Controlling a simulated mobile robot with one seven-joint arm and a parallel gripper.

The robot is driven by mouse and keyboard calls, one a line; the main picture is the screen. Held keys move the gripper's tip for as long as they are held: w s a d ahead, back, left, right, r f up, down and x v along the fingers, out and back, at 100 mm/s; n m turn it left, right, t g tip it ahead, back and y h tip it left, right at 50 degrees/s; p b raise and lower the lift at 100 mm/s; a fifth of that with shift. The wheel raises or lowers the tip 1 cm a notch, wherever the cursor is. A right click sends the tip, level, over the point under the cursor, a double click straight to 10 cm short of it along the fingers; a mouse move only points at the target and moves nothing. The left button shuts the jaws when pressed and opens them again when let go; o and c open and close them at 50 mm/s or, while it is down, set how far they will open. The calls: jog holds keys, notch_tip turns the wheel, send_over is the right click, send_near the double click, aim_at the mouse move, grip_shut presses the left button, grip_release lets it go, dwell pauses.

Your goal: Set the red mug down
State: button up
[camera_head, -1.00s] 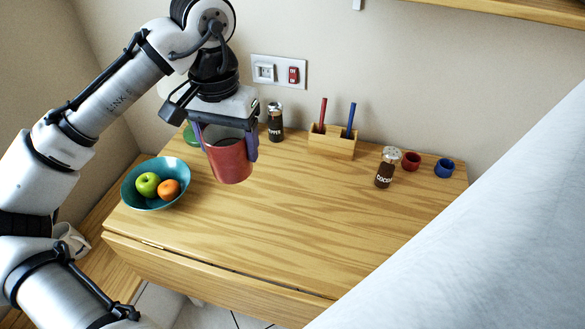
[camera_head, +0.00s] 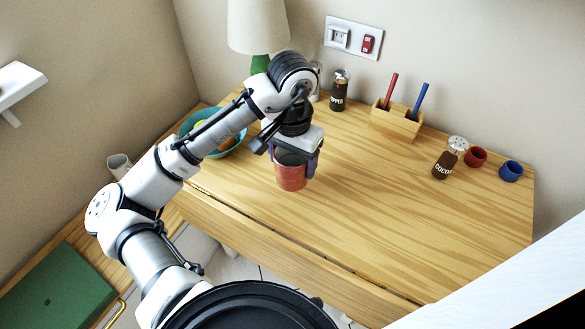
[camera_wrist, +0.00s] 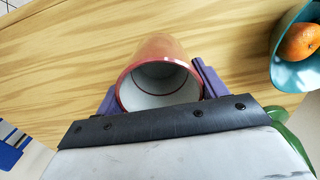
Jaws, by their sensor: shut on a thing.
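The red mug (camera_head: 291,176) is held upright in my gripper (camera_head: 297,158) over the left front part of the wooden table (camera_head: 400,220). My gripper is shut on it, with purple fingers on both sides of the mug. In the wrist view the red mug (camera_wrist: 160,50) shows its pale, empty inside, between the fingers of my gripper (camera_wrist: 155,88). I cannot tell whether its base touches the table top.
A teal bowl (camera_head: 238,147) of fruit is behind my arm at the left. A pepper shaker (camera_head: 339,92), a wooden pen holder (camera_head: 396,121), a cocoa shaker (camera_head: 448,160), a red cup (camera_head: 475,157) and a blue cup (camera_head: 511,171) line the back and right. The table's middle is clear.

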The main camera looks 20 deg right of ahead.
jog(key=shift+f, duration=1.7)
jog(key=shift+f, duration=0.1)
jog(key=shift+f, duration=0.15)
jog(key=o, duration=1.1)
jog(key=shift+o, duration=0.2)
notch_tip(320, 180, up, 13)
jog(key=shift+f+p, duration=0.2)
jog(key=shift+p, duration=0.2)
